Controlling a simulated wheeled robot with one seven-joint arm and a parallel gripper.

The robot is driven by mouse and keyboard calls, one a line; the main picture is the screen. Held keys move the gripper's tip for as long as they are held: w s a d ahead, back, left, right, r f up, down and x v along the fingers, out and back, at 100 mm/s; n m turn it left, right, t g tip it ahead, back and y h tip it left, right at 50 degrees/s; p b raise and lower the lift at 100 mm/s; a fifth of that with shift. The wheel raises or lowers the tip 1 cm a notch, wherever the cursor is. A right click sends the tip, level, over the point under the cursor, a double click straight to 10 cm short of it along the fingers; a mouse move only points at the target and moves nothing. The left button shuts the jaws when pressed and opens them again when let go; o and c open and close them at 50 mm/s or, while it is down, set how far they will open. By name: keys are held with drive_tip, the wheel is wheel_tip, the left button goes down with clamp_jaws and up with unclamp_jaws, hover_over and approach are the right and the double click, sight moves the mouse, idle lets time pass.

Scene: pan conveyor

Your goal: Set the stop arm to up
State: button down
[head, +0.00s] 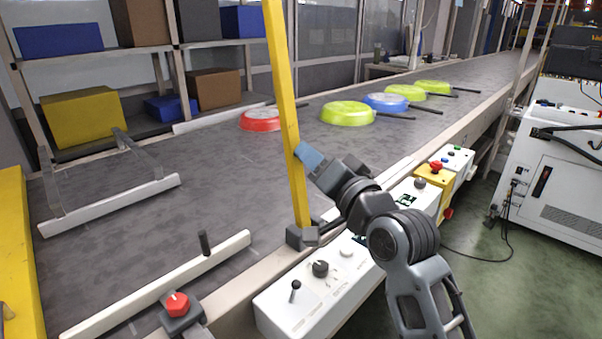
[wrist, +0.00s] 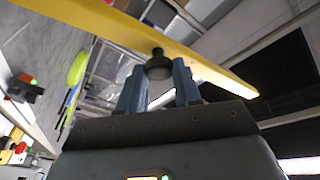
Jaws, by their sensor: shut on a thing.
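The stop arm (head: 283,90) is a long yellow bar. It stands nearly upright, leaning a little to the left, from a dark pivot block (head: 300,236) at the near edge of the conveyor. Its top runs out of the head view. In the wrist view the yellow bar (wrist: 95,22) crosses above the fingers. My gripper (head: 302,156) is beside the bar at mid-height, on its right. Its blue fingers are shut on a dark knob (wrist: 158,68) that sticks out from the bar. The head view hides the knob.
Red (head: 262,119), lime (head: 348,112) and blue (head: 386,102) pans lie on the conveyor belt (head: 200,190) beyond the bar. A white control box (head: 318,290) with knobs stands below my arm. White guide rails (head: 160,288) lie at the left. A white machine (head: 550,170) stands at the right.

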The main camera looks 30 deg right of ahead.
drive_tip(key=shift+s+d+f+m+t+b, duration=0.2)
drive_tip(key=shift+s+t+b, duration=0.15)
drive_tip(key=shift+s+b, duration=0.2)
drive_tip(key=shift+s+d+f+m+t+b, duration=0.15)
drive_tip(key=shift+s+t+b, duration=0.25)
drive_tip(key=shift+b, duration=0.25)
drive_tip(key=c, duration=0.8)
unclamp_jaws()
drive_tip(key=shift+s, duration=0.15)
drive_tip(key=shift+b+v, duration=0.5)
drive_tip(key=shift+v, duration=3.3)
drive_tip(key=shift+s, duration=0.1)
